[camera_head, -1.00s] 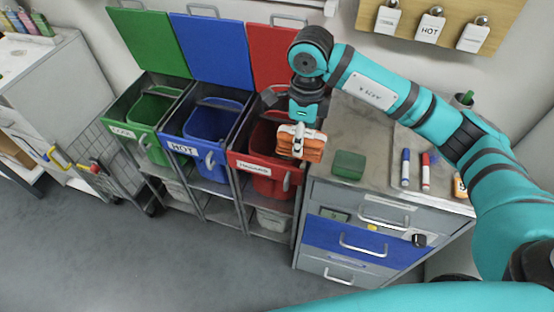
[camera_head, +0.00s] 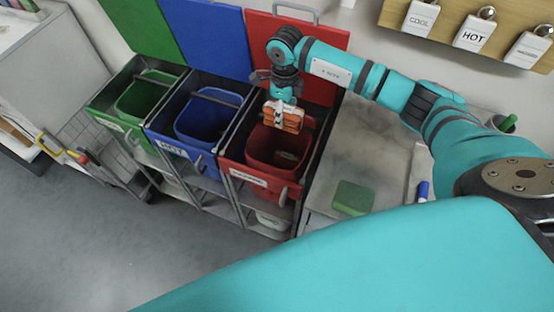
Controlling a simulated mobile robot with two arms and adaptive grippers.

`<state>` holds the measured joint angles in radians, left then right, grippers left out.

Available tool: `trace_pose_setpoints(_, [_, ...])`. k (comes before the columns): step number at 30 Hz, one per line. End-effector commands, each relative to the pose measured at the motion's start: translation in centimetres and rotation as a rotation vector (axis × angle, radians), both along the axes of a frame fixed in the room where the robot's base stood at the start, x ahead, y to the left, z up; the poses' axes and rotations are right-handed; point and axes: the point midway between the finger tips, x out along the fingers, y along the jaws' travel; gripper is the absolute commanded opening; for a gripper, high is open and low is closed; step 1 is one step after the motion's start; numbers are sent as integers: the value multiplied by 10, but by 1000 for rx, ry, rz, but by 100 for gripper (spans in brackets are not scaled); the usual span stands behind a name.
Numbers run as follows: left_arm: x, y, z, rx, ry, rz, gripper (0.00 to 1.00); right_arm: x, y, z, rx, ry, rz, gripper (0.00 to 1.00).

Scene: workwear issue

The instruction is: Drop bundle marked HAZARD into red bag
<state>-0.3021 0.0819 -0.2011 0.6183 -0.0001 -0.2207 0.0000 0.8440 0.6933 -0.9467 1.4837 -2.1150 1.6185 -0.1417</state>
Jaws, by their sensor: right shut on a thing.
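My right gripper (camera_head: 282,99) is shut on an orange bundle (camera_head: 291,122) with a white band. It holds the bundle over the back part of the open red bag (camera_head: 265,158), near its rim. I cannot read any marking on the bundle. The red bag stands in a frame with a red front label (camera_head: 248,179), too blurred to read now, and a raised red lid (camera_head: 318,45) behind. The bag's inside is partly in view. My left gripper is out of view.
An open blue bag (camera_head: 203,122) and an open green bag (camera_head: 143,100) stand to the left, lids raised. A grey worktop (camera_head: 362,150) with a green block (camera_head: 352,198) is at the right.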

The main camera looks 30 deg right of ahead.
Motion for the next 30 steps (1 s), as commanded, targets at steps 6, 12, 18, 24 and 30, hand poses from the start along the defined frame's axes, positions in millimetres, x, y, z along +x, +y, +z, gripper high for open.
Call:
trace_pose_setpoints(6, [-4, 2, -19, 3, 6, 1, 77, 0, 1, -28, 1, 1, 1, 13])
trace_pose_setpoints(12, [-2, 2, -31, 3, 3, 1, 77, 0, 1, -48, 1, 0, 1, 13])
trace_pose_setpoints(18, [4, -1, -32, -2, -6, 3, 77, 0, 1, -52, 1, -1, 1, 13])
trace_pose_setpoints(24, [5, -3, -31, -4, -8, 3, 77, 0, 1, -51, 1, -1, 1, 57])
trace_pose_setpoints(30, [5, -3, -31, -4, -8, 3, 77, 0, 1, -51, 1, -1, 1, 77])
